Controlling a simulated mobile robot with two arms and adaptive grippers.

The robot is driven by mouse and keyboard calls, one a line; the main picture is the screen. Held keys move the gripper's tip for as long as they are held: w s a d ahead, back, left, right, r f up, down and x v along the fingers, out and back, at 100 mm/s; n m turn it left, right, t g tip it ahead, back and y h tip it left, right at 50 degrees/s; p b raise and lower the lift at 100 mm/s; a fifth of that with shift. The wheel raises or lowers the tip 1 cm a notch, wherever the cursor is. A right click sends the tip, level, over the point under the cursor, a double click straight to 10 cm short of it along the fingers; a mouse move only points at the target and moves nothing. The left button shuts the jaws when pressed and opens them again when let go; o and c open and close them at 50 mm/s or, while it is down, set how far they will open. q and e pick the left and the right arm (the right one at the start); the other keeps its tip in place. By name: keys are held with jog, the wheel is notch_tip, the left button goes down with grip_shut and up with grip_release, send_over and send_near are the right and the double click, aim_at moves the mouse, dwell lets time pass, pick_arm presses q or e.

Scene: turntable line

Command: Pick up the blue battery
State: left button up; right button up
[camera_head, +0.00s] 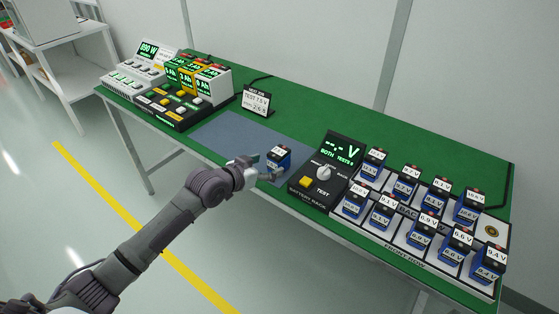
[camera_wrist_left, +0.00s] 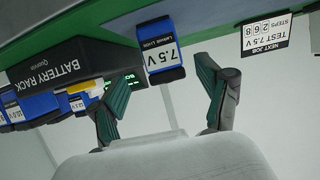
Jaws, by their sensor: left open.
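The blue battery (camera_head: 279,158), with a white label, stands upright on the blue-grey mat (camera_head: 228,137). In the left wrist view, which is upside down, the battery (camera_wrist_left: 163,60) shows its label, 7.5 V. My left gripper (camera_head: 264,168) is open and low over the mat's front edge, just in front of the battery. In the wrist view the battery appears in the gap between the two spread fingers (camera_wrist_left: 164,82); whether they reach around it cannot be told. No grip shows. My right gripper is not in view.
The black test unit (camera_head: 325,172) stands close right of the battery. Further right, a rack (camera_head: 492,230) holds several blue batteries. A small sign (camera_head: 257,100) reading TEST 7.5 V stands behind the mat. Control panels (camera_head: 185,110) are at the left. The mat's left part is clear.

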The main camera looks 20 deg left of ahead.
pick_arm(q)
jog(key=shift+x, duration=0.8)
jog(key=shift+w+d+f, duration=0.1)
jog(key=shift+w, duration=0.5)
jog(key=x, duration=0.4)
jog(key=shift+w, duration=0.15)
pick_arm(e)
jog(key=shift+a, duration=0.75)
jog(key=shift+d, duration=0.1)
pick_arm(q)
jog(key=shift+c, duration=1.2)
grip_shut()
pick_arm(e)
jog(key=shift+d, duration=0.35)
